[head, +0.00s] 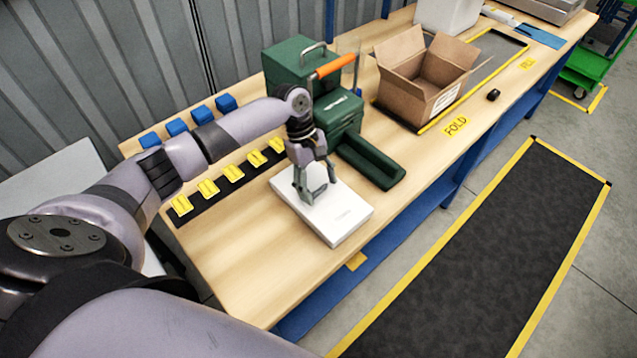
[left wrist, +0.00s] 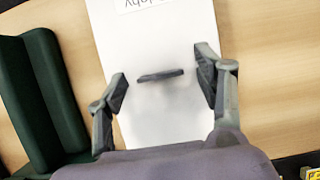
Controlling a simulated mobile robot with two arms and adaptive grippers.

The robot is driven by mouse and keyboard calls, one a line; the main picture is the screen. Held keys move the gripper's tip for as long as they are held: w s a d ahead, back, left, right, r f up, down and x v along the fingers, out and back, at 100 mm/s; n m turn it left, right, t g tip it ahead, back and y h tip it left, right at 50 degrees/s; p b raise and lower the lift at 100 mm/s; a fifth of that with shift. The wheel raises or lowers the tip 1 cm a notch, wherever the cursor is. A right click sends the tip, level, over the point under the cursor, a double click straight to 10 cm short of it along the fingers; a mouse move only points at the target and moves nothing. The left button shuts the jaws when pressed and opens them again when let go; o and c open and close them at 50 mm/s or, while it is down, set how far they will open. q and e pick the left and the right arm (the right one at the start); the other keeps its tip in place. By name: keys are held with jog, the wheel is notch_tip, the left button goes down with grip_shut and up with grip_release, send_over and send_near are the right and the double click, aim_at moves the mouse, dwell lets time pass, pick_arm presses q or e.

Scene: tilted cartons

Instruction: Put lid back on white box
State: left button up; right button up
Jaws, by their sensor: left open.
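A flat white box (head: 342,216) lies on the wooden workbench, just below my left gripper (head: 319,190). Its white top shows in the left wrist view (left wrist: 160,40), with printed lettering at one end and a dark bar handle (left wrist: 161,75) across the middle. I cannot tell whether this top is a separate lid or how it sits on the box. My left gripper is open and points down over the top, and in the left wrist view its fingers (left wrist: 163,73) stand on either side of the handle, apart from it. My right gripper is not in view.
A green toolbox (head: 296,66) and a green open tray (head: 370,160) stand beside the white box. Yellow bins (head: 208,188) and blue bins (head: 177,127) line the left. An open carton (head: 425,82) stands further along. The bench's near left part is bare.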

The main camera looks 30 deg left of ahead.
pick_arm(q)
jog(key=shift+a+r, duration=0.1)
jog(key=shift+r, duration=0.05)
jog(key=d+r+p+v, duration=0.1)
jog(key=d+p+v, duration=0.1)
jog(key=p+v, duration=0.8)
jog(key=v, duration=0.8)
jog(key=shift+s+p, duration=0.3)
jog(key=shift+p, duration=0.05)
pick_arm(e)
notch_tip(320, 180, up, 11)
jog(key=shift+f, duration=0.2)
pick_arm(q)
jog(key=shift+d, duration=0.1)
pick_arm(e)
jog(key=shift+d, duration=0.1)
